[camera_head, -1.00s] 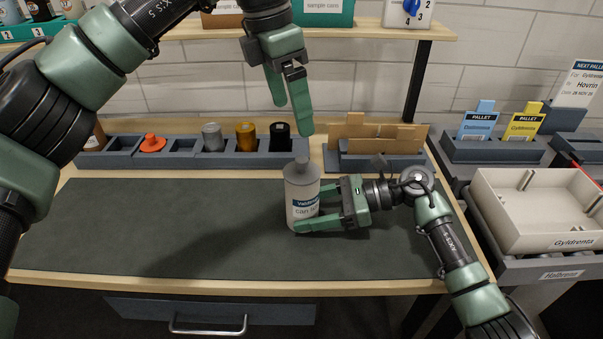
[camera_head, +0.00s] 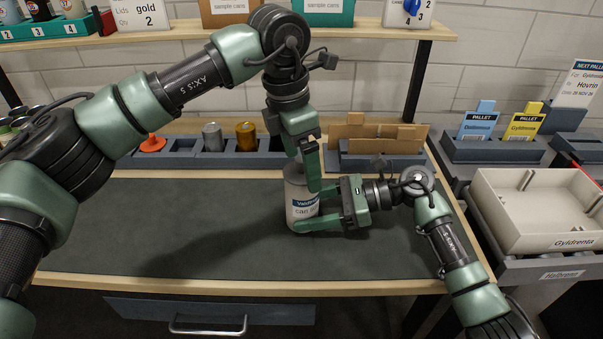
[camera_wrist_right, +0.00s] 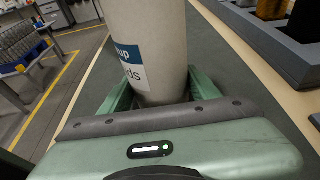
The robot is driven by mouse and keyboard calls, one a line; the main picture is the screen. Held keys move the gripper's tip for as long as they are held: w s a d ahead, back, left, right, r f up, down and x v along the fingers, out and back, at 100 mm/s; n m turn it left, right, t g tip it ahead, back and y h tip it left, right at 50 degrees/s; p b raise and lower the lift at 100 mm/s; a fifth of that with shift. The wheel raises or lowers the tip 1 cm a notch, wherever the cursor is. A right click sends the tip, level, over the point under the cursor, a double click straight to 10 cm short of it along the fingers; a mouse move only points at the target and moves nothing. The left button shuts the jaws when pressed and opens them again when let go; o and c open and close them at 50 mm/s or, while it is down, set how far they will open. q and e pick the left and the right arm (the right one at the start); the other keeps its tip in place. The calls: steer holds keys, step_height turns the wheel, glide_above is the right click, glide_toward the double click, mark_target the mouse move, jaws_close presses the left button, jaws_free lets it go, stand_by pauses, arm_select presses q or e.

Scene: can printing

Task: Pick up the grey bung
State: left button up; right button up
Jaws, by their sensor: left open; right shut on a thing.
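A pale grey can (camera_head: 301,212) with a blue and white label stands upright on the dark mat. The grey bung (camera_head: 298,158) is at its top, now largely hidden by my left gripper. My left gripper (camera_head: 303,168) points down around the bung and is open; one finger hangs in front of the can's upper right side. I cannot tell whether it touches. My right gripper (camera_head: 312,209) is shut on the can from the right. The right wrist view shows the can (camera_wrist_right: 150,45) between its fingers; the can's top is out of that view.
Behind the mat (camera_head: 180,220) is a grey rack (camera_head: 184,160) with an orange piece (camera_head: 152,144), a grey cylinder (camera_head: 212,137) and an amber one (camera_head: 246,136). A holder with brown cards (camera_head: 372,137) stands right of it. The mat's left side is clear.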

mark_target(301, 159)
arm_select(q)
steer(key=shift+f, duration=0.25)
steer(key=c, duration=1.4)
step_height(301, 159, up, 10)
steer(key=shift+r, duration=0.1)
arm_select(e)
steer(key=o, duration=1.1)
steer(key=shift+c, duration=0.2)
